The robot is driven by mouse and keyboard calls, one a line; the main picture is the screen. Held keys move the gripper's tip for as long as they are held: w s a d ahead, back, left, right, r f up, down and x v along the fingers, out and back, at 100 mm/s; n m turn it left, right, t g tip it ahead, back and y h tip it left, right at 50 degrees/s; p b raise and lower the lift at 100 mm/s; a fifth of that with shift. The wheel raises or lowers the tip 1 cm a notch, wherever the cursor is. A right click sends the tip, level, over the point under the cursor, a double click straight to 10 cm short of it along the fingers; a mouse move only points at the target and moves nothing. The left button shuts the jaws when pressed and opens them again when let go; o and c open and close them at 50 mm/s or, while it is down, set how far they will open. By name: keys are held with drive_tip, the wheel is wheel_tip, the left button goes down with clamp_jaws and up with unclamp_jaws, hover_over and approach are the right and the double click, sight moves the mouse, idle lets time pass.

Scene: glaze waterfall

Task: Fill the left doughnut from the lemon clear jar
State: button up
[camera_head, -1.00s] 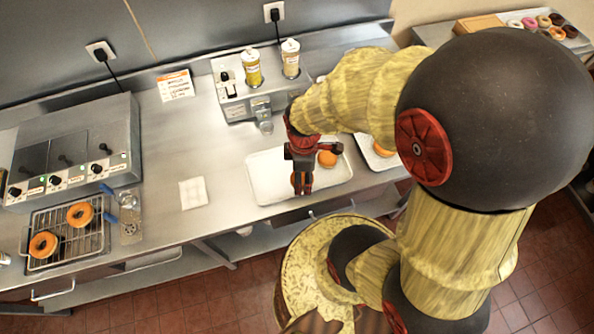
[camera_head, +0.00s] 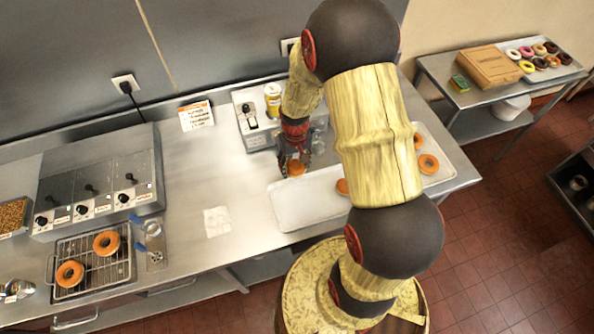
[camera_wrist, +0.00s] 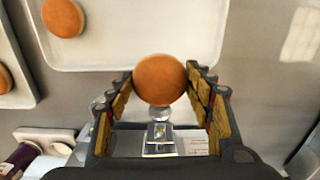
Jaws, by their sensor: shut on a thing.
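My gripper (camera_head: 296,158) is shut on a round, plain brown doughnut (camera_head: 296,169), in front of the filling machine. In the wrist view the doughnut (camera_wrist: 160,80) sits between both fingers, above and apart from the clear-and-metal nozzle part (camera_wrist: 158,135). The filling machine (camera_head: 250,122) stands at the back of the counter. A jar with yellow filling and a white lid (camera_head: 272,98) stands on it; my arm hides the other jar's place. A dark purple jar (camera_wrist: 15,160) shows at the lower left of the wrist view.
A white tray (camera_head: 290,212) lies in front, with another filled-size doughnut (camera_head: 342,187) partly behind my arm. A second tray (camera_head: 442,172) with doughnuts is to the right. A fryer (camera_head: 100,180) and a rack with ring doughnuts (camera_head: 70,274) are left. A napkin (camera_head: 217,221) lies on the counter.

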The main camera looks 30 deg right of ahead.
drive_tip(key=shift+w+d+f+b, duration=0.25)
drive_tip(key=shift+w+f+b, duration=0.5)
drive_tip(key=shift+w+f, duration=0.2)
drive_tip(key=shift+w+d+f+b, duration=0.2)
drive_tip(key=shift+w+f+b, duration=0.6)
drive_tip(key=shift+f, duration=0.25)
drive_tip(key=shift+w+d+f, duration=0.1)
drive_tip(key=shift+w+f, duration=0.05)
drive_tip(key=shift+w, duration=0.2)
drive_tip(key=shift+w+d, duration=0.2)
drive_tip(key=shift+w, duration=0.45)
drive_tip(key=shift+w+d, duration=0.2)
drive_tip(key=shift+w, duration=0.45)
drive_tip(key=shift+w+d+b, duration=0.25)
drive_tip(key=shift+w+d, duration=0.05)
drive_tip(key=shift+w, duration=0.65)
drive_tip(key=shift+w+d+b, duration=0.25)
drive_tip(key=shift+w, duration=0.7)
drive_tip(key=shift+s+a, duration=0.25)
drive_tip(key=shift+s, duration=0.55)
idle(1.6)
